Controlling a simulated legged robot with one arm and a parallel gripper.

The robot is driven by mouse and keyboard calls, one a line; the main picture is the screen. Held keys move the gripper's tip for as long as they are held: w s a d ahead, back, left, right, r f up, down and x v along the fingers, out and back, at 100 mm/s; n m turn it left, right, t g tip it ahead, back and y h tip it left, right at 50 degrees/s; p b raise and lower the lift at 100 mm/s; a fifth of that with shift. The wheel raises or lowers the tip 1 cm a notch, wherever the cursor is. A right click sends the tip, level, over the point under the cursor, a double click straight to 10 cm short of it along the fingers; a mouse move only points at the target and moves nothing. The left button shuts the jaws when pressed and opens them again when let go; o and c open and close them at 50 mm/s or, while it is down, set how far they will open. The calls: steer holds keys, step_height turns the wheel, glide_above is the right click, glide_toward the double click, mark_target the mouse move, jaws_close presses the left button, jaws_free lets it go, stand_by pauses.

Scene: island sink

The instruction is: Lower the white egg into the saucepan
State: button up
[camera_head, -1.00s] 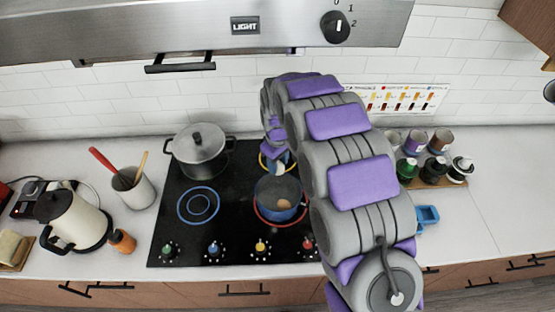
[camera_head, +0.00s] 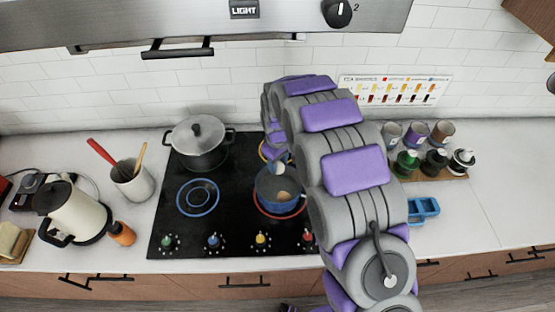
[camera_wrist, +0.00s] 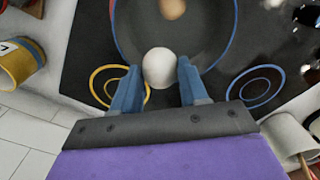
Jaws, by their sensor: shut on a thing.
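The white egg (camera_wrist: 159,67) is between the two blue fingers of my gripper (camera_wrist: 157,82) in the wrist view, and my gripper is shut on it. The saucepan (camera_wrist: 228,30) lies beyond and below the egg, which shows over the near side of its opening. I cannot tell the egg's exact height above the pan bottom. A brown egg (camera_wrist: 173,8) is inside the saucepan. In the head view the blue saucepan (camera_head: 278,207) stands on the red-ringed burner, with the brown egg (camera_head: 284,196) in it. My gripper (camera_head: 281,170) is at its back edge, partly hidden by my arm.
A lidded grey pot (camera_head: 198,144) stands on the back left of the black cooktop (camera_head: 225,235). The blue-ringed burner (camera_head: 198,198) is empty. A kettle (camera_head: 75,215) and a utensil crock (camera_head: 133,185) stand to the left; spice jars (camera_head: 435,160) and a blue tray (camera_head: 423,209) are to the right.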

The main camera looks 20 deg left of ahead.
mark_target(278, 170)
steer(key=shift+f+b, duration=0.35)
steer(key=shift+f, duration=1.75)
steer(key=shift+f+b, duration=0.4)
steer(key=shift+f, duration=1.85)
stand_by(0.5)
steer(key=o, duration=0.8)
steer(key=shift+c, duration=0.2)
